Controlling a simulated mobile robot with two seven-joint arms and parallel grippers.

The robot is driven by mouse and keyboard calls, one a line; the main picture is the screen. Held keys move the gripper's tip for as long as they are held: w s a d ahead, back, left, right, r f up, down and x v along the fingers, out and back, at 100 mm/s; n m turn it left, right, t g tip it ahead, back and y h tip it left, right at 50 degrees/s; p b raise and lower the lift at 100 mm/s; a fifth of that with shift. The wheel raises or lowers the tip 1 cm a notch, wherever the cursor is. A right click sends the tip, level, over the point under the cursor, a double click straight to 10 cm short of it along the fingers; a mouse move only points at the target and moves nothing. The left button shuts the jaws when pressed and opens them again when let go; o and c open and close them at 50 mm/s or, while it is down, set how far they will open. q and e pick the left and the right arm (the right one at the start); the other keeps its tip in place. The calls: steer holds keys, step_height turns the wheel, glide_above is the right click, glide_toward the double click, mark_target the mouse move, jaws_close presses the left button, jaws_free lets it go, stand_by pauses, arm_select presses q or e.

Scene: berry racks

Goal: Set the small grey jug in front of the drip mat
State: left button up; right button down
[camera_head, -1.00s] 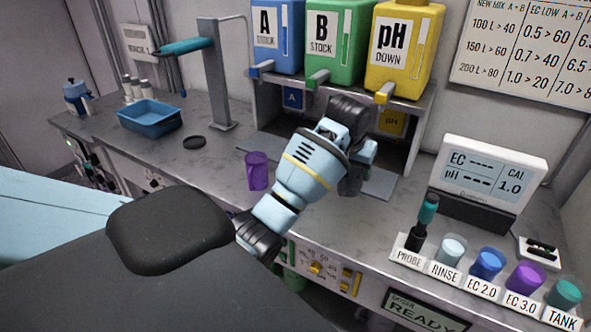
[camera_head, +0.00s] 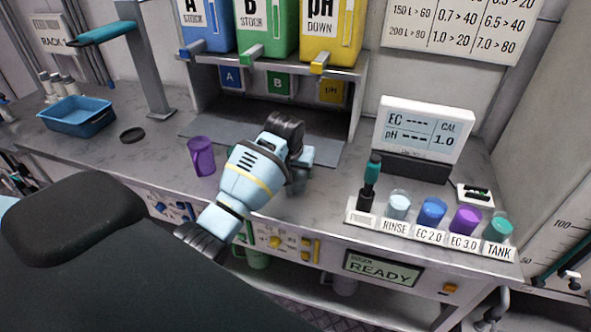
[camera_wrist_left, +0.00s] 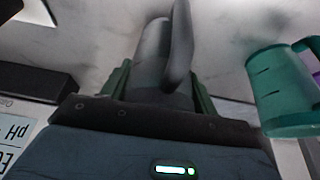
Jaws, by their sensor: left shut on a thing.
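My left gripper (camera_head: 299,170) is shut on the small grey jug (camera_wrist_left: 152,50), which shows between the green fingers in the left wrist view, with its handle standing out. In the head view my wrist hides most of the jug; a grey part (camera_head: 297,186) shows below the gripper. The drip mat (camera_head: 215,124) is the flat dark grey sheet under the dispensers. The jug appears just in front of the mat's front edge, towards its right end. I cannot tell whether its base touches the bench. My right gripper is not in view.
A purple jug (camera_head: 201,157) stands left of my wrist. A green jug (camera_wrist_left: 285,88) is close to the held jug in the wrist view, mostly hidden in the head view. The meter (camera_head: 422,137) and labelled cups (camera_head: 432,210) stand right. Bench (camera_head: 335,190) between is clear.

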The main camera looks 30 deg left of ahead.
arm_select(q)
steer(key=shift+f, duration=0.1)
steer(key=o, duration=1.2)
steer(key=v, duration=1.2)
